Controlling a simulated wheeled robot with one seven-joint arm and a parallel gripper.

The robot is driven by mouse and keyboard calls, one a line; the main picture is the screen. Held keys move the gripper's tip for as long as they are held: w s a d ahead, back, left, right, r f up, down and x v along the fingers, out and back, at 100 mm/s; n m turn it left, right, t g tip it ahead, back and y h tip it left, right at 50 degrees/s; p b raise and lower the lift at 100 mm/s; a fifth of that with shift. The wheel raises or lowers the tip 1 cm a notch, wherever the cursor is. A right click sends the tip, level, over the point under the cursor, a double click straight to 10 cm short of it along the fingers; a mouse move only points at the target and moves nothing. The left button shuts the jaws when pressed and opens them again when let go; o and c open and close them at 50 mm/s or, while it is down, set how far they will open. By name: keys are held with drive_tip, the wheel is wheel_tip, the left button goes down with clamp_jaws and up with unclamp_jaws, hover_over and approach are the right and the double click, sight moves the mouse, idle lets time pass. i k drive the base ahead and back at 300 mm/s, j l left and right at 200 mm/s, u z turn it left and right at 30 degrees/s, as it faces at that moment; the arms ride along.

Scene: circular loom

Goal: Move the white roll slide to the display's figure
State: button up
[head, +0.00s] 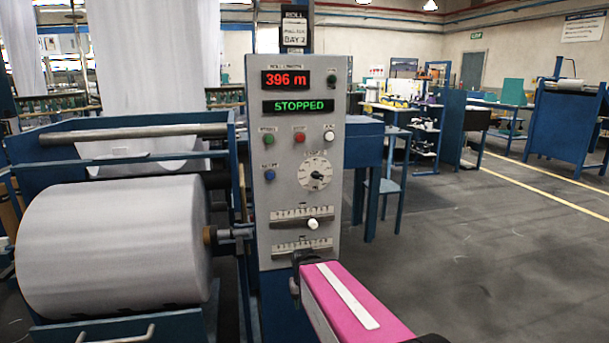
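The grey control panel (303,150) carries a red display (286,79) reading "396 m", with a green "STOPPED" display (298,106) below it. A slide with a white knob (312,224) runs along a scale in the panel's lower part; the knob sits right of the scale's middle. A second scale (301,246) lies below it; its small caption is unreadable and my gripper may cover part of it. My pink arm reaches in from the bottom right. My dark gripper (296,275) is at the panel's lower edge, below the white knob; its fingers are mostly hidden.
A round dial (315,172), green, red and white buttons and a blue button (270,175) sit above the slides. A large white fabric roll (115,245) is close on the left. Open floor (480,250) lies to the right, with benches behind.

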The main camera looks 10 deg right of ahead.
sight(312, 222)
drive_tip(key=k+l+u, duration=0.1)
drive_tip(key=k+u, duration=0.15)
drive_tip(key=k, duration=0.2)
drive_tip(key=k+u, duration=0.25)
drive_tip(key=k, duration=0.15)
